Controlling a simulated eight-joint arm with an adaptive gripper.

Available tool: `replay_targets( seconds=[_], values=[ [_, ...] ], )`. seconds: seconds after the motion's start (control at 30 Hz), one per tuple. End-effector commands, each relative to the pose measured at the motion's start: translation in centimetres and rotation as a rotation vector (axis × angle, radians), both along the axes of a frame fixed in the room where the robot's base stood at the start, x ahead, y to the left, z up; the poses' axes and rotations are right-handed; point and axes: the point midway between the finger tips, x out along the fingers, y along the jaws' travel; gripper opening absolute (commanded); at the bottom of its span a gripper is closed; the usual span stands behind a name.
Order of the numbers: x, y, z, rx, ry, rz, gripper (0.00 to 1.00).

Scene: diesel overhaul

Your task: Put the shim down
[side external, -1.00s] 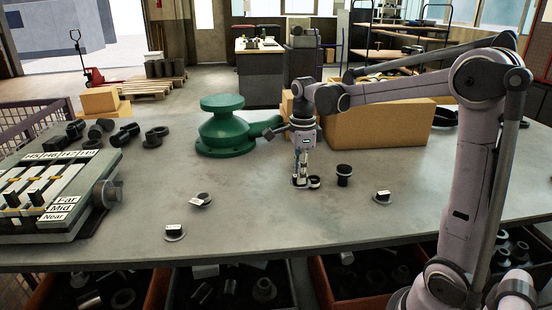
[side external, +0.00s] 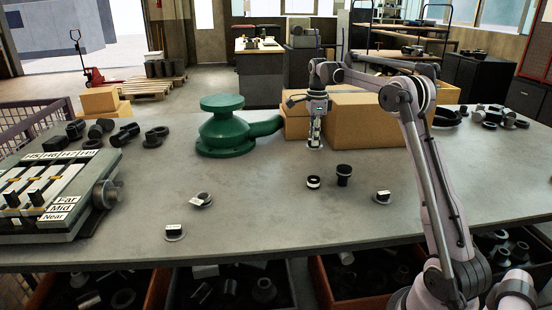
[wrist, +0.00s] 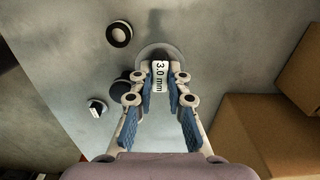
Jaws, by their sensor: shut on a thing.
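My gripper (side external: 316,143) is shut on a shim, a flat grey ring with a white tag reading "3.0 mm". In the wrist view the shim (wrist: 145,52) shows at the fingertips of my gripper (wrist: 160,76), its tag between them. In the side view it is too small to make out clearly. The gripper is in front of the cardboard boxes; I cannot tell its exact height above the table (side external: 260,220).
A black ring with a pale centre (side external: 313,182) and a black flanged plug (side external: 344,175) stand nearby. A green flanged housing (side external: 222,130) is left of the gripper. Cardboard boxes (side external: 365,122) are close behind and right. A labelled slotted rack (side external: 50,195) is far left. Front centre is clear.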

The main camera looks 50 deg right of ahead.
Motion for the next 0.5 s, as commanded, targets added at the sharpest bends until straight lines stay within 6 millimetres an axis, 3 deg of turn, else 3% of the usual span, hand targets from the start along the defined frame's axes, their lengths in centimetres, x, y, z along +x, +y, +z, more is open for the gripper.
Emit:
replay_targets(
  seconds=[0.17, 0.5],
  values=[
    [1.2, 0.1, -0.9, 0.0, 0.0, 0.002, 0.0],
    [6.7, 3.8, -4.9, 0.0, 0.0, 0.003, 0.0]
  ],
)
